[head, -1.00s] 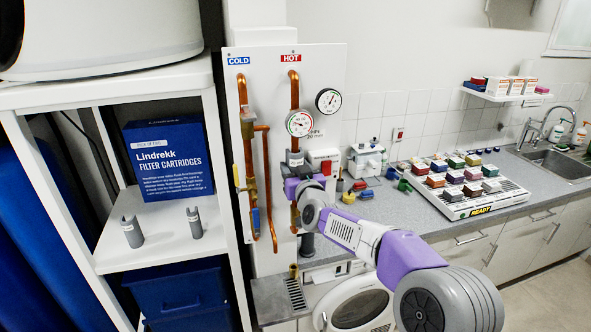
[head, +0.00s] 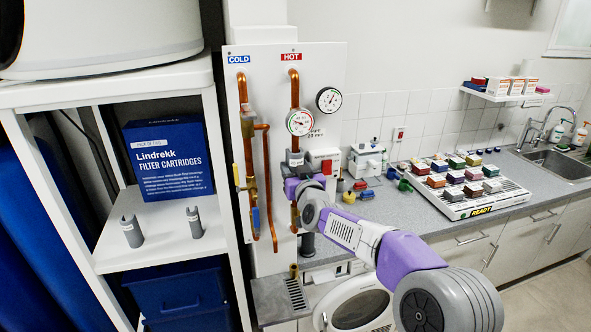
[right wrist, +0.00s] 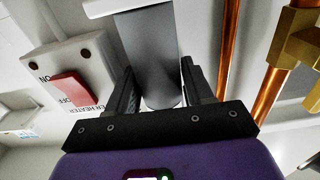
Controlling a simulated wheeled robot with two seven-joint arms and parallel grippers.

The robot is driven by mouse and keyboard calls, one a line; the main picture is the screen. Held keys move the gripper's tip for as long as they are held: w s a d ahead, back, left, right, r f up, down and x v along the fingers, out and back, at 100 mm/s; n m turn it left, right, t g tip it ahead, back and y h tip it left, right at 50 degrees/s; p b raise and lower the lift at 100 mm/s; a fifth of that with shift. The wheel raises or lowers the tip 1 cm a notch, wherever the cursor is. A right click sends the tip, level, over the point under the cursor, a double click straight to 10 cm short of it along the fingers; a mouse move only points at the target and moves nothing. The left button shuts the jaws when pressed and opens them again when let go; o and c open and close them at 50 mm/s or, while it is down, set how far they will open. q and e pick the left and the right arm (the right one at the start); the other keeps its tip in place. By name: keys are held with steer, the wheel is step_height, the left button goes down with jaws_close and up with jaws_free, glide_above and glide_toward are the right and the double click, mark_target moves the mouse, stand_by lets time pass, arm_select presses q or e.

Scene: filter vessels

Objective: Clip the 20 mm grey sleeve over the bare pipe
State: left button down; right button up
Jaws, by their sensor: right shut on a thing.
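A grey sleeve (head: 294,157) with a pale label is at the copper pipe (head: 294,97) under the HOT sign. My right gripper (head: 292,176) is shut on it, just below the label. In the right wrist view the grey sleeve (right wrist: 150,48) stands between both fingers of my right gripper (right wrist: 158,88). The pipe behind the sleeve is hidden there, so I cannot tell whether the sleeve is around it or only in front. Two more grey sleeves, one left (head: 132,232) and one right (head: 194,222), stand upright on the white shelf. My left gripper is not in view.
A red heater switch (right wrist: 72,89) is on a white box beside my right gripper. Copper pipes with a brass fitting (right wrist: 297,38) run on its other side. Two round gauges (head: 299,123) sit above. The counter at right holds a tray (head: 503,199) of coloured blocks.

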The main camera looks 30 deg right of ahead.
stand_by(0.3)
steer(key=o, duration=1.1)
steer(key=v, duration=0.7)
steer(key=shift+s+a+b, duration=0.15)
steer(key=shift+s+b, duration=0.15)
